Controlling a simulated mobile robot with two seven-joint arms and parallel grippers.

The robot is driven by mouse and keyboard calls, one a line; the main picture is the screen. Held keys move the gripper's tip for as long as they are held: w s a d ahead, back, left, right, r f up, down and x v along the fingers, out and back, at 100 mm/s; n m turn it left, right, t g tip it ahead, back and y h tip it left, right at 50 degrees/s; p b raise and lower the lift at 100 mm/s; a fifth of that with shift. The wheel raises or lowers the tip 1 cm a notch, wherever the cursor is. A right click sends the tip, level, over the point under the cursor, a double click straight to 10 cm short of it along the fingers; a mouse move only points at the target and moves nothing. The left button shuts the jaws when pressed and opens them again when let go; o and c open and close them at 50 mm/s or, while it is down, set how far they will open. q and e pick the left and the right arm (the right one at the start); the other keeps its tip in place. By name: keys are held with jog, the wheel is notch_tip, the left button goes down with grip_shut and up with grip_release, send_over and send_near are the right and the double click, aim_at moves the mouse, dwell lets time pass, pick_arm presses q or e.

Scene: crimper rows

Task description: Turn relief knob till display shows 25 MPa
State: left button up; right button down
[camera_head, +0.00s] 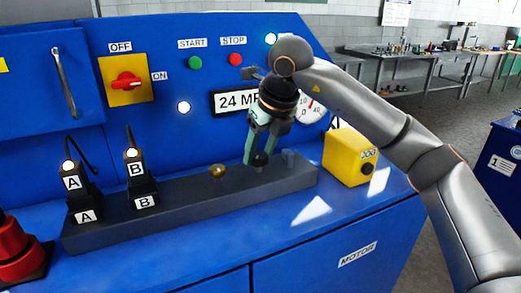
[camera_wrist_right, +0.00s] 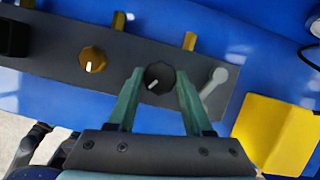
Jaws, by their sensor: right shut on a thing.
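My right gripper (camera_head: 259,157) reaches down to the panel's dark ledge and is shut on a black knob (camera_wrist_right: 158,77). In the right wrist view a green finger stands on each side of the knob, and its white pointer mark aims toward the lower left. I cannot read a label that names this knob. The display (camera_head: 232,101) reads "24 MP", with its right end hidden behind my gripper. A round gauge (camera_head: 312,107) beside it is partly covered by my arm. My left gripper is not in view.
A brass knob (camera_head: 217,171) sits left of the black knob, and a grey lever (camera_wrist_right: 215,81) sits right of it. A yellow JOG box (camera_head: 349,157) stands near the ledge's right end. Connectors A (camera_head: 83,202) and B (camera_head: 140,190) stand at the left.

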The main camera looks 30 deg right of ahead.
jog(key=shift+m+h, duration=0.3)
jog(key=shift+m, duration=0.5)
jog(key=shift+c, duration=1.5)
grip_release()
jog(key=p+v, duration=0.1)
jog(key=v, duration=1.1)
jog(key=shift+a+r, duration=0.15)
jog(key=shift+r, duration=0.15)
